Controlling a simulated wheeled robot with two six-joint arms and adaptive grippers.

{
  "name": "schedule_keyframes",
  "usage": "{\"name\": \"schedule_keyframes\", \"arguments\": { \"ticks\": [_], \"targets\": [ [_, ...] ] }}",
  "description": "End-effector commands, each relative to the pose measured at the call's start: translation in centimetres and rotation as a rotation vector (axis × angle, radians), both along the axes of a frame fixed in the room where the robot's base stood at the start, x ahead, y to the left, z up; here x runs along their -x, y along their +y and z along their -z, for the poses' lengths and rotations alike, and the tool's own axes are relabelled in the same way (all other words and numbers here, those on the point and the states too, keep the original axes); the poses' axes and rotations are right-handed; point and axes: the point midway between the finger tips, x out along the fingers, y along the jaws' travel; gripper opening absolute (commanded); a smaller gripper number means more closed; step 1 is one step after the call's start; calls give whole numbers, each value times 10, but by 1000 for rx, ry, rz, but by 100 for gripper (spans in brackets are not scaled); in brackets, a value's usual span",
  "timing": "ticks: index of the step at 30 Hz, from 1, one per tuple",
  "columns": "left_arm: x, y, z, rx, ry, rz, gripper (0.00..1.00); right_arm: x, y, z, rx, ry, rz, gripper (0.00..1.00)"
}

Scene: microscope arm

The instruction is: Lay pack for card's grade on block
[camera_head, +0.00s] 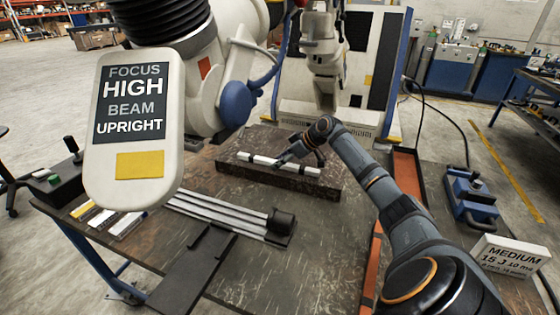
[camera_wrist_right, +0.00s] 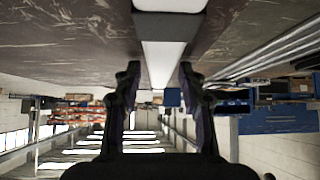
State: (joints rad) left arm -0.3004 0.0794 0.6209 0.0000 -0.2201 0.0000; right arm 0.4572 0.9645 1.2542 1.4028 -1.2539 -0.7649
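The white card (camera_head: 510,257) at the right edge in the head view reads MEDIUM, with smaller lines below. A slim white pack with black bands (camera_head: 262,160) lies lengthwise on the dark block (camera_head: 316,189). In the right wrist view, my right gripper's two fingers (camera_wrist_right: 160,70) stand on either side of a white bar (camera_wrist_right: 164,52). I cannot tell whether they press on it. My left gripper does not show.
Several slim white and yellow strips (camera_head: 103,218) lie at the table's left edge. Silver rails (camera_head: 222,212) end at a black piece (camera_head: 281,220). A panel (camera_head: 135,103) reading FOCUS HIGH BEAM UPRIGHT hangs in front. An orange strip (camera_head: 371,259) crosses the table at right.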

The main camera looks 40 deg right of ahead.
Motion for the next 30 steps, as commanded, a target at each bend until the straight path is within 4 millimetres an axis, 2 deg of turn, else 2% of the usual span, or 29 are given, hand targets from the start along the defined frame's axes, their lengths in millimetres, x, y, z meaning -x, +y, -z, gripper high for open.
{"name": "schedule_keyframes", "arguments": {
  "ticks": [10, 14, 19, 26, 27, 30],
  "targets": [
    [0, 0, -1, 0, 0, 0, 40, 1, -1, -4, 2, 0, 0, 45],
    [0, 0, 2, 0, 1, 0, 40, 14, -10, -17, 8, 1, 4, 45],
    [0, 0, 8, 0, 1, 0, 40, 38, -22, -42, 10, 6, 2, 45],
    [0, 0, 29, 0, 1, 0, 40, 58, -31, -62, 10, 7, 0, 45],
    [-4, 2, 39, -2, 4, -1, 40, 59, -32, -61, 5, 2, 1, 45],
    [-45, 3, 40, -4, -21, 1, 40, 63, -36, -66, 3, 0, 1, 45]
  ]
}}
